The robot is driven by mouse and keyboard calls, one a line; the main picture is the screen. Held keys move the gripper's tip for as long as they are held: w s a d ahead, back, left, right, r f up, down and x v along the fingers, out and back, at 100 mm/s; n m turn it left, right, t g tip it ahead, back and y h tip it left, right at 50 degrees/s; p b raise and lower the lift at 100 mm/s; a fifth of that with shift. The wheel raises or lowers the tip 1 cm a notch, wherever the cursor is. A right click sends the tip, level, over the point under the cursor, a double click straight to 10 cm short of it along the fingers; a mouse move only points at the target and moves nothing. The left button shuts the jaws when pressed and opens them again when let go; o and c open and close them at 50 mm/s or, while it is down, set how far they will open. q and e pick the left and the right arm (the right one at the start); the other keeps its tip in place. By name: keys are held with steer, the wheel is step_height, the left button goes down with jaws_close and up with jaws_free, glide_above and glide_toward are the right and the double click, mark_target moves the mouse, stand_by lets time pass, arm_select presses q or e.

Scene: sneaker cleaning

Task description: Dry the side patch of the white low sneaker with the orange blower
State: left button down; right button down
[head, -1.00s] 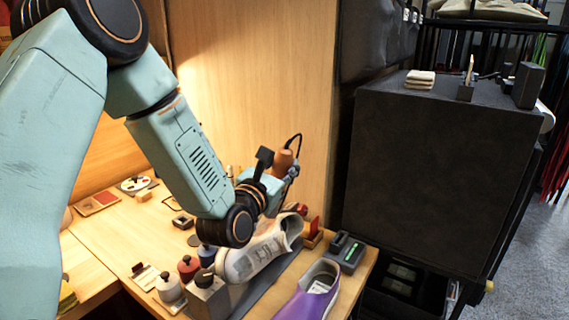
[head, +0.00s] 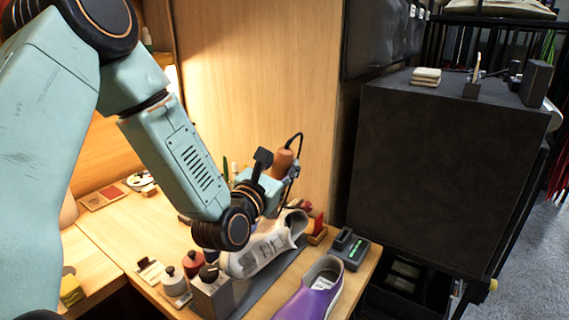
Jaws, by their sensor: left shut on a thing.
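My left gripper (head: 289,172) is beyond the sneaker and shut on the orange blower (head: 282,162), which is held above the sneaker's far end. A black cord loops up from the blower. The fingertips are small and partly hidden behind the wrist. My right gripper is not in view.
A purple shoe (head: 309,292) lies at the bench's front right. Small bottles (head: 174,281) and a grey block (head: 212,293) stand left of the sneaker. A dark device with green lights (head: 350,249) is at the right edge, near a large dark cabinet (head: 440,165).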

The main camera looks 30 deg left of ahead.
arm_select(q)
steer(key=shift+w+d+r+b, duration=0.15)
steer(key=shift+w+b, duration=0.9)
steer(key=shift+w, duration=0.9)
stand_by(0.6)
step_height(320, 180, up, 7)
steer(key=p, duration=0.4)
steer(key=shift+p, duration=0.3)
stand_by(1.1)
